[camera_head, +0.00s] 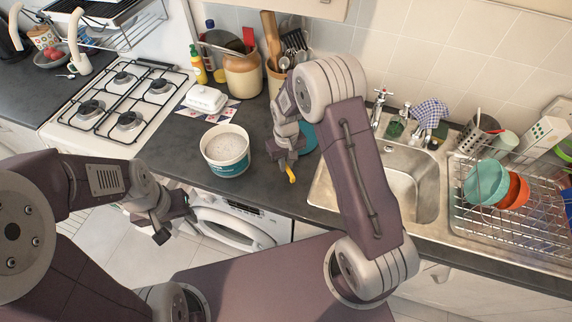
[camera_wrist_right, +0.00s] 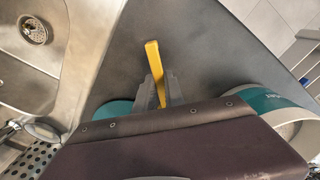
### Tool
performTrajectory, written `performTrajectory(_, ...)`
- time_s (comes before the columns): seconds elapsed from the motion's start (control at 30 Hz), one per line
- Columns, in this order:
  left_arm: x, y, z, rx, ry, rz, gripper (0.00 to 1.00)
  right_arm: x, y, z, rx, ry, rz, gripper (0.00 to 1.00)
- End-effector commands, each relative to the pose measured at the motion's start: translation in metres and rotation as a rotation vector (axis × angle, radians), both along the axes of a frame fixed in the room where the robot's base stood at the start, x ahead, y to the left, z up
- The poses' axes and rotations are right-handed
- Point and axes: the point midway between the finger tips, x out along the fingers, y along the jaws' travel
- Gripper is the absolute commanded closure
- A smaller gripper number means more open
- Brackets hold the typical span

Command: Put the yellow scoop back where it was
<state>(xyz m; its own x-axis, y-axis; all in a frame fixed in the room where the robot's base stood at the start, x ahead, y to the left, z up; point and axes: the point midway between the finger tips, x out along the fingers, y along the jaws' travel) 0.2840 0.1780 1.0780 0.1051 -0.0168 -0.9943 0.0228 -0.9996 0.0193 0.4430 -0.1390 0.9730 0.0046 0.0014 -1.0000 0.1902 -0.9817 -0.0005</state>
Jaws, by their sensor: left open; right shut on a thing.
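The yellow scoop (camera_head: 291,174) is in my right gripper (camera_head: 287,164), above the dark counter right of the tub. In the right wrist view, its yellow bar (camera_wrist_right: 155,62) sticks out beyond the right gripper's fingers (camera_wrist_right: 158,95), which are shut on it. The rest of the scoop is hidden. A white tub with a teal band (camera_head: 227,152) stands open on the counter, with pale powder inside; its side also shows in the right wrist view (camera_wrist_right: 270,101). My left gripper (camera_head: 177,224) is open and empty, low in front of the washer.
A teal round thing (camera_head: 308,139) lies behind my right arm, partly hidden. The sink (camera_head: 402,180) is at right, with a dish rack (camera_head: 510,215) beyond. A gas stove (camera_head: 118,108) is at left. The washer (camera_head: 232,222) sits under the counter. Jars stand behind the tub.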

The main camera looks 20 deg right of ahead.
Motion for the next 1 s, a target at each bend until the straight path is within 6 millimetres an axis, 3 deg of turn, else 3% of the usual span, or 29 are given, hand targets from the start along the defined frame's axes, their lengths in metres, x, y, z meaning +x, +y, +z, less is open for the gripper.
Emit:
performTrajectory(0.13,0.0,0.0,0.005,0.0,0.0,0.0,0.51,0.0,0.0,-0.016,0.0,0.0,0.0,1.0)
performTrajectory(0.5,0.0,0.0,0.0,0.0,0.0,0.0,0.51,0.0,0.0,-0.022,0.0,-0.001,0.0,1.0)
performTrajectory(0.53,0.0,0.0,0.002,0.0,0.0,0.0,0.51,0.0,0.0,-0.02,0.0,-0.002,0.0,0.78)
performTrajectory(0.6,0.0,0.0,0.002,0.0,0.0,0.0,0.51,0.0,0.0,-0.02,0.0,-0.001,0.0,0.65)
performTrajectory(0.87,0.0,0.0,0.002,0.0,0.0,0.0,0.51,0.0,0.0,-0.02,0.0,-0.001,0.0,0.65)
performTrajectory(1.0,0.0,0.0,0.003,0.0,0.0,0.0,0.51,0.001,0.0,-0.01,0.001,-0.005,0.0,0.65)
